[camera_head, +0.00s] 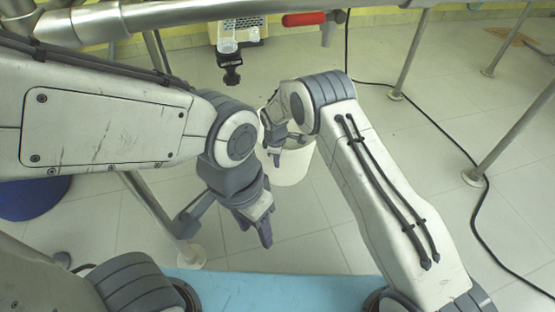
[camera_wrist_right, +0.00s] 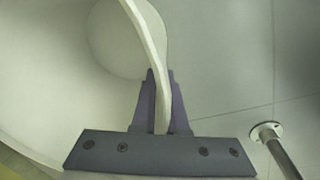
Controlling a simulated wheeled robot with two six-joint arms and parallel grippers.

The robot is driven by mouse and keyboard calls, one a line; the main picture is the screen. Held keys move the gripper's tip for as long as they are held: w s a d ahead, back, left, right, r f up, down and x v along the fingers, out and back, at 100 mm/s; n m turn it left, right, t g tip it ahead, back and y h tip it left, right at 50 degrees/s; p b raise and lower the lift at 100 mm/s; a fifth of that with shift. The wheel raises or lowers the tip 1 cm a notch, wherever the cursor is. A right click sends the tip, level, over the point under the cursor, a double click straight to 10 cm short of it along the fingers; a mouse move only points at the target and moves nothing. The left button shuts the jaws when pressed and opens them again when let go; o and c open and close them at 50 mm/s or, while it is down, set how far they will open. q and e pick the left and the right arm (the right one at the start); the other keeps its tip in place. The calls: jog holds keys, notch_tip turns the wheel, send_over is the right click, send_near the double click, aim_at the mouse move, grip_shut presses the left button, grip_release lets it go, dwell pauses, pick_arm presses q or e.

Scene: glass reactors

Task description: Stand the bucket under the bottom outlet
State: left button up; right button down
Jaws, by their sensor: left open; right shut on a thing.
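The white bucket (camera_head: 292,168) is beyond my grippers in the head view, partly hidden by my right gripper (camera_head: 276,150). In the right wrist view my right gripper (camera_wrist_right: 162,95) is shut on the bucket's rim (camera_wrist_right: 150,35), one finger on each side of the wall. The bucket looks empty inside. My left gripper (camera_head: 262,232) is open and empty, nearer than the bucket and apart from it. A black fitting (camera_head: 230,72) hangs below glassware at the top. A red-handled grey tap (camera_head: 327,32) points down to its right. I cannot tell which is the bottom outlet.
Metal frame legs (camera_head: 408,55) stand on the tiled floor, and one foot (camera_wrist_right: 266,131) shows near the bucket in the right wrist view. A black cable (camera_head: 436,125) runs across the floor at right. A dark blue round object (camera_head: 32,200) is at left. Tiles behind the bucket look clear.

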jog(key=shift+f, duration=0.3)
jog(key=c, duration=0.9)
grip_release()
jog(key=shift+o, duration=0.2)
notch_tip(320, 180, up, 10)
jog(key=s+p, duration=0.1)
jog(key=p, duration=0.5)
jog(key=shift+s+a+r, duration=0.15)
jog(key=shift+s, duration=0.15)
